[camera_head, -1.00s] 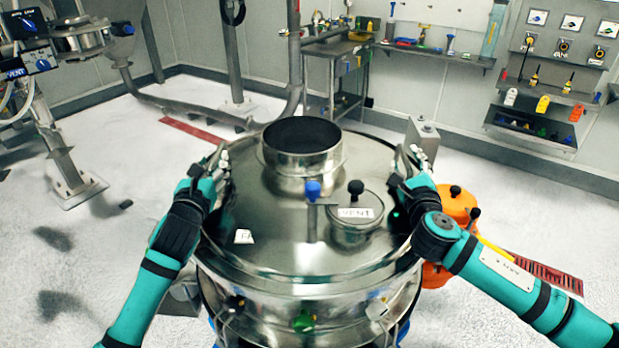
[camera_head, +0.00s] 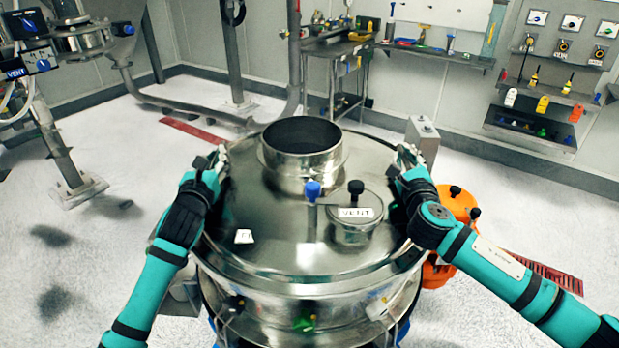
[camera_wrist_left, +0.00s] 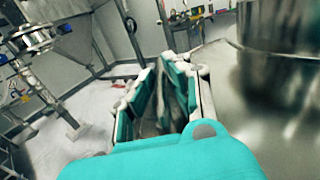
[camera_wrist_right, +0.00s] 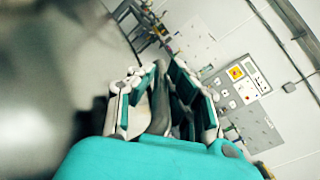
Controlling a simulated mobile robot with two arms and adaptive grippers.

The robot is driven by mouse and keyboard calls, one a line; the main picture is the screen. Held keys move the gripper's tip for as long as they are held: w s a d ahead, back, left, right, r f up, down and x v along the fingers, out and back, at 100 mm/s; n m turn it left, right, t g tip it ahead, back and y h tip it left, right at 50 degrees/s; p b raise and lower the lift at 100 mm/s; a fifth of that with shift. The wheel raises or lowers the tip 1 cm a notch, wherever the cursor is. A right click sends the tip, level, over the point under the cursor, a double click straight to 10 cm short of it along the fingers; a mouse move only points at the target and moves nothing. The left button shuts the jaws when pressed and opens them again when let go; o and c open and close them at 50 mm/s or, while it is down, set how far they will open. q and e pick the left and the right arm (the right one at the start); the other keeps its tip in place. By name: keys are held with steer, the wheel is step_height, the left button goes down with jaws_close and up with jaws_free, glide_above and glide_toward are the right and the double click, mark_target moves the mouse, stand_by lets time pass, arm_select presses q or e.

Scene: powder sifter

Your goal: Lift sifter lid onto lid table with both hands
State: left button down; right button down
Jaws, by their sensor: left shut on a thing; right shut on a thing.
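The sifter lid (camera_head: 275,215) is a shiny domed metal disc with a round open collar (camera_head: 300,158), a small cap marked VENT (camera_head: 356,222) and a blue knob. It sits over the sifter body (camera_head: 290,318) in the head view. My left gripper (camera_head: 217,158) is shut on the lid's left rim side. The left wrist view shows its fingers (camera_wrist_left: 166,100) closed around a narrow metal part. My right gripper (camera_head: 405,158) is shut at the lid's right side. The right wrist view shows its fingers (camera_wrist_right: 162,100) around a grey part. The exact grip points are partly hidden by the fingers.
An orange container (camera_head: 456,205) stands right of the sifter. A grey post box (camera_head: 422,138) is behind my right gripper. A metal workbench (camera_head: 336,48) is at the back wall, and a piped machine frame (camera_head: 60,130) stands at left. White floor lies open on the left.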

stand_by(0.3)
